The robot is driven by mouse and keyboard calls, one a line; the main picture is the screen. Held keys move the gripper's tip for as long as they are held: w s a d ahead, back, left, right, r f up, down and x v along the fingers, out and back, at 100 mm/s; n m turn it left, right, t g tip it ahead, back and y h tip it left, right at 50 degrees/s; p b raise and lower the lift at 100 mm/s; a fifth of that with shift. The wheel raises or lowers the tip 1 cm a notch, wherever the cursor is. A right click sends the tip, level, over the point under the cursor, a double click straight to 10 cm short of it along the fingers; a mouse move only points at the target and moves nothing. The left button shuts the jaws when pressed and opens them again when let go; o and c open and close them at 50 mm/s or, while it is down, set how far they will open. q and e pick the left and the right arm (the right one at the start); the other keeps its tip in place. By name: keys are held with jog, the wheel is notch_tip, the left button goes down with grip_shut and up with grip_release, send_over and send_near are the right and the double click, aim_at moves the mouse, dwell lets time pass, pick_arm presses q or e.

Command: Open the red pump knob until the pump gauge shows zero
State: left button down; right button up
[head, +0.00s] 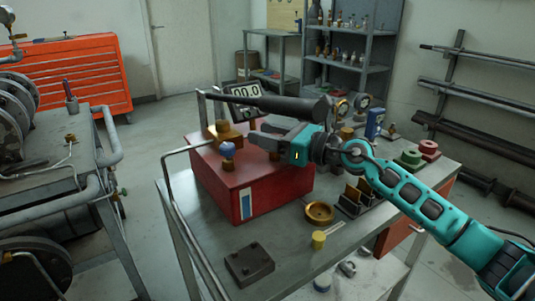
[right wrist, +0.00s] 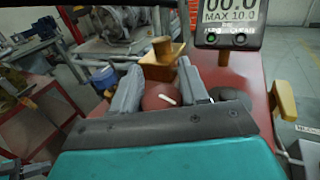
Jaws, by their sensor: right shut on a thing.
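The red pump knob (right wrist: 160,96) sits between the fingers of my right gripper (right wrist: 157,85) in the right wrist view, with a pale mark on its top. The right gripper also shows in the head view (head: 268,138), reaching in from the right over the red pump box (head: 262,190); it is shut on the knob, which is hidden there. My left gripper is not in view.
A dark pump handle (head: 265,104) crosses above the box. A blue knob (head: 228,149) and brass block (head: 222,132) are on its left side. A brass dish (head: 320,212), yellow cap (head: 318,239) and dark block (head: 249,264) lie on the bench. A metal rail runs left.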

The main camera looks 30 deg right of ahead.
jog(key=f+y+b, duration=0.1)
jog(key=b, duration=0.1)
jog(key=shift+n+g+b, duration=0.4)
jog(key=shift+r+n+g+y+b, duration=0.1)
jog(key=shift+n+g+y+b, duration=0.2)
jog(key=shift+b, duration=0.3)
jog(key=shift+s+a+r+n+g+y+b, duration=0.15)
jog(key=shift+n+g+y+b, duration=0.3)
jog(key=shift+b, duration=0.35)
jog(key=shift+r+n+g+y+b, duration=0.1)
jog(key=shift+n+g+y+b, duration=0.25)
jog(key=shift+g+y+b, duration=0.1)
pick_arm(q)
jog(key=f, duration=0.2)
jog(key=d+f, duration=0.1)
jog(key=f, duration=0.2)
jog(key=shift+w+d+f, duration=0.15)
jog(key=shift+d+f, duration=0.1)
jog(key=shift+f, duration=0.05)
pick_arm(e)
jog(key=shift+n+g+y, duration=0.3)
jog(key=shift+g, duration=0.1)
jog(key=shift+s+a+r+n+g+y, duration=0.1)
jog(key=shift+n+g+y, duration=0.2)
jog(key=shift+g, duration=0.1)
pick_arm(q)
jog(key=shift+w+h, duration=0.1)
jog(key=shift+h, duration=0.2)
